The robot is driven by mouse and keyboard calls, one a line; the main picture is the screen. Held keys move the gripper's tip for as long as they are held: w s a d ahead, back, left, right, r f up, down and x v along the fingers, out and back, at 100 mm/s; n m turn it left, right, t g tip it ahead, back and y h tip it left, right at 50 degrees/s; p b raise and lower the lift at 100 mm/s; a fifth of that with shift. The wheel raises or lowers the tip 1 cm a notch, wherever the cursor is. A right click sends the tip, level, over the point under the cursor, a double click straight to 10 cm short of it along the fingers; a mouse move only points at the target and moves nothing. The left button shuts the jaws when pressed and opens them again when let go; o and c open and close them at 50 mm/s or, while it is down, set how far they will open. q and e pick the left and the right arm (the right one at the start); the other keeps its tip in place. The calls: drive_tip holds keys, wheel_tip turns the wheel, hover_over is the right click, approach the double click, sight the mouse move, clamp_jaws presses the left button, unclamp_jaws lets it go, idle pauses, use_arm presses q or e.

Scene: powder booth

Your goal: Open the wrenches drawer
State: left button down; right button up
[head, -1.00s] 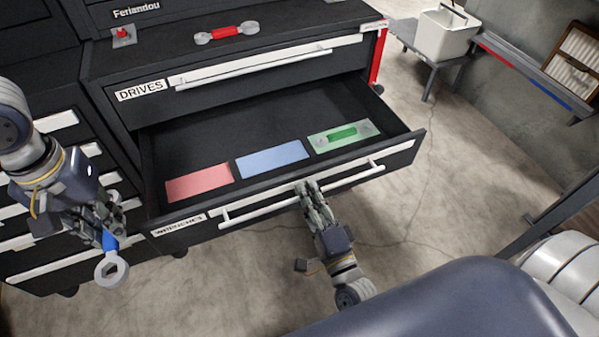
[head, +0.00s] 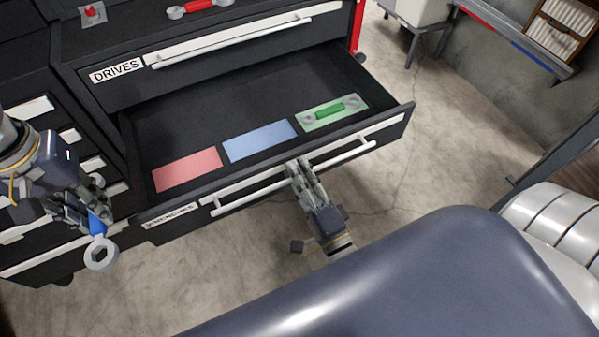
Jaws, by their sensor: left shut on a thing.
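The wrenches drawer (head: 150,232) stands pulled out, below the drawer labelled DRIVES. Its label is partly blurred at this angle. Inside, a red panel (head: 187,169), a blue panel (head: 259,141) and a green panel (head: 355,101) lie in a row, and a green wrench (head: 331,109) rests on the green panel. My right gripper (head: 298,168) is at the middle of the drawer's white bar handle (head: 340,160); its fingers hide part of the bar, so their closure is unclear. My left gripper (head: 92,204) is shut on a blue wrench (head: 98,224), its ring end hanging down, left of the drawer.
The DRIVES drawer (head: 118,70) is shut. A red wrench (head: 196,7) and a small plate with a red part (head: 92,12) lie on the top ledge. Another bank of drawers (head: 30,108) stands behind my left gripper. Open floor (head: 440,150) lies to the right.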

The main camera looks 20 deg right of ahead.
drive_tip(key=shift+s, duration=0.1)
drive_tip(key=s+f, duration=0.2)
drive_tip(key=s, duration=0.9)
drive_tip(key=shift+s+d+f, duration=0.15)
drive_tip(key=shift+s+d, duration=0.1)
drive_tip(key=shift+s, duration=0.05)
use_arm(q)
drive_tip(key=shift+r+p, duration=0.45)
drive_tip(key=shift+r, duration=0.05)
drive_tip(key=shift+r+p, duration=0.95)
use_arm(e)
drive_tip(key=s+f+n+g+y, duration=0.3)
drive_tip(key=f+n+g, duration=0.85)
drive_tip(key=f, duration=1.85)
use_arm(q)
drive_tip(key=shift+r+p, duration=0.9)
use_arm(e)
drive_tip(key=s+d+f+n+g+h, duration=0.2)
drive_tip(key=s+f+n+g, duration=0.2)
drive_tip(key=s, duration=0.5)
drive_tip(key=s+d+f+n+g+h, duration=0.1)
drive_tip(key=s+d+f+n+g, duration=0.2)
drive_tip(key=s+f, duration=0.6)
drive_tip(key=shift+s+d+f+n+g+h, duration=0.25)
drive_tip(key=shift+n+g+h, duration=0.15)
drive_tip(key=shift+n, duration=0.35)
